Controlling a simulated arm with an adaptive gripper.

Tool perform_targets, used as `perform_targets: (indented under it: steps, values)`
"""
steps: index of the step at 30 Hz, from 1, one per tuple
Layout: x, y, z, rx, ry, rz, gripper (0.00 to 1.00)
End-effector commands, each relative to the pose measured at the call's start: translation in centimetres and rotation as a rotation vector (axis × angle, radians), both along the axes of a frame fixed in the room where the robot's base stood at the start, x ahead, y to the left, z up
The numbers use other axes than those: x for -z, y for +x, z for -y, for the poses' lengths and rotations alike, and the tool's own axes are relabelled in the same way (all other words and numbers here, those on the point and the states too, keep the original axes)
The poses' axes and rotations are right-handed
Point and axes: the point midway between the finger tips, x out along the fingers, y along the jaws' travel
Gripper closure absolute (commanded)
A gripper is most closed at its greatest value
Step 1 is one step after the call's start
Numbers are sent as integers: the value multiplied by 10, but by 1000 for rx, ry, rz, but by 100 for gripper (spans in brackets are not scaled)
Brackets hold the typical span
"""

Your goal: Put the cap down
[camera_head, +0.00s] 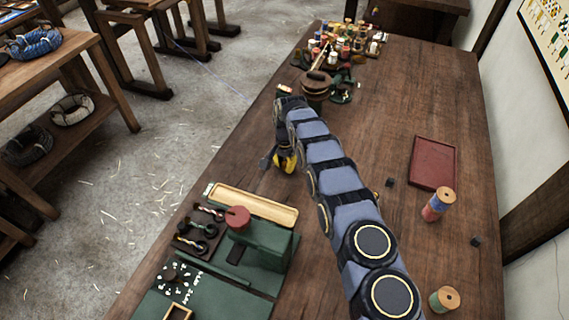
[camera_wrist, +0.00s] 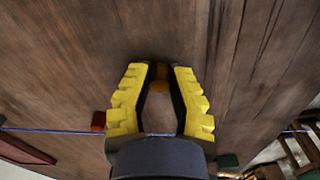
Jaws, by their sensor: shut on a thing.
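My gripper (camera_head: 285,160) is over the left side of the wooden workbench, beyond the long wooden tray; my arm hides part of it in the head view. In the wrist view, its yellow fingers (camera_wrist: 159,78) are shut on a small amber-brown thing between the tips, which I take to be the cap (camera_wrist: 160,73). Most of the cap is hidden by the fingers, and it does not show clearly in the head view. Bare brown bench wood is behind it. I cannot tell whether the cap touches the bench.
The long wooden tray (camera_head: 254,205) and a green block with a red round top (camera_head: 237,217) are nearer. A brown wooden pot (camera_head: 316,88) and several spools stand at the far end. A dark red tray (camera_head: 433,163) and a red-blue spool (camera_head: 435,207) are right.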

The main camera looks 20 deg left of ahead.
Motion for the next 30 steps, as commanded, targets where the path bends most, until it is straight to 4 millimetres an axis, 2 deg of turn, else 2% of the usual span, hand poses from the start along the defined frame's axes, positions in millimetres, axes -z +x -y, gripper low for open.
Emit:
perform_targets:
  steps: [3, 4, 5, 15, 20, 26, 30]
  values:
    - [3, 0, 0, 0, 0, -1, 100]
    - [3, 0, 0, 0, 0, 0, 70]
    - [3, 0, 0, 0, 0, 0, 62]
    - [2, 0, 0, 0, 0, 0, 62]
    - [-7, 1, 0, 0, 1, 2, 62]
    - [-38, 1, 0, 1, 2, 4, 62]
    - [-69, 1, 0, 1, 1, 3, 62]
